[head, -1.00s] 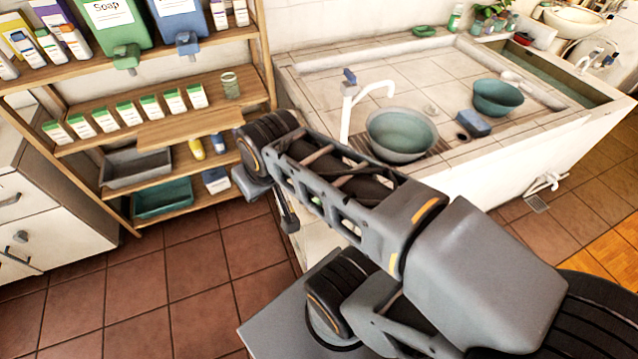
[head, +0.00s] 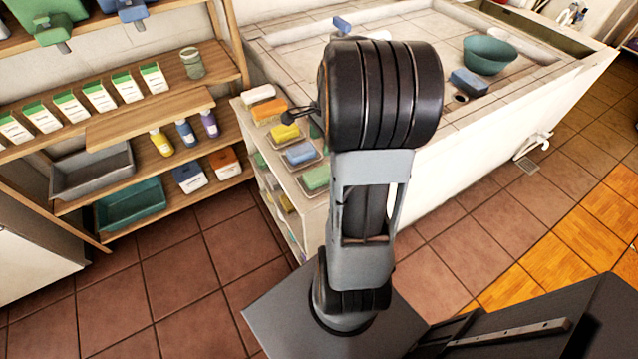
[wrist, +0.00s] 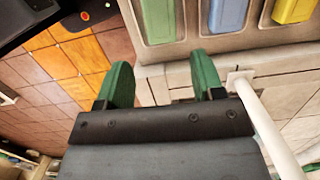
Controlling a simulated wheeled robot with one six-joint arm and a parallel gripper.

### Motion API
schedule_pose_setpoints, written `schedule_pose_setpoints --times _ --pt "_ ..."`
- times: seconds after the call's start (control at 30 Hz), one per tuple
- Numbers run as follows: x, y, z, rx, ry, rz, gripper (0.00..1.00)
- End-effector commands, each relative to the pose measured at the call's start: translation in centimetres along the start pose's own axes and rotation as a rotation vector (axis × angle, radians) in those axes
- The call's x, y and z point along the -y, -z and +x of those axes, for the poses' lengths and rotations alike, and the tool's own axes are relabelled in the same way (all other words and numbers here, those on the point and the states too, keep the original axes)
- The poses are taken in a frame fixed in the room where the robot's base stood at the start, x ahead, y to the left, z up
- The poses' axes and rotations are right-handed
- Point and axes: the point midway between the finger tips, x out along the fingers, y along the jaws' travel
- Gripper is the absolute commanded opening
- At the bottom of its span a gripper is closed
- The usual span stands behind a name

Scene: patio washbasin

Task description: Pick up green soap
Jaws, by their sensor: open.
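The green soap (head: 316,177) is a pale green bar on a tray at the near end of a row of soaps on a small white rack. In the wrist view the green soap (wrist: 161,18) lies at the top, beyond the fingertips and roughly in line with the gap between them. My gripper (wrist: 162,75) is open and empty, its two green fingers apart. In the head view my arm hides most of the gripper. A blue soap (head: 300,152) and a yellow soap (head: 285,132) sit beside the green one.
Orange (head: 269,110) and white (head: 259,94) soaps are farther along the rack. The tiled washbasin (head: 480,125) stands right of it, with a teal bowl (head: 490,55) and blue sponge (head: 469,82). A wooden shelf (head: 150,118) with bottles and boxes is left. A white pipe (wrist: 268,125) passes right of my gripper.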

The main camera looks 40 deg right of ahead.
Motion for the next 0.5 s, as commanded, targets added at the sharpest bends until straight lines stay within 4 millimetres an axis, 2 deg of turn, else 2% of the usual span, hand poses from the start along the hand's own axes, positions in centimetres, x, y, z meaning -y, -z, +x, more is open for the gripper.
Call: schedule_pose_setpoints --times 0.03,0.3,0.5 --pt "0.0 0.5 1.2 0.007 -0.007 0.028 0.62" --pt "-0.1 0.7 6.0 0.012 -0.012 0.055 0.62" --pt "-0.1 0.7 8.3 0.011 -0.010 0.053 0.62"
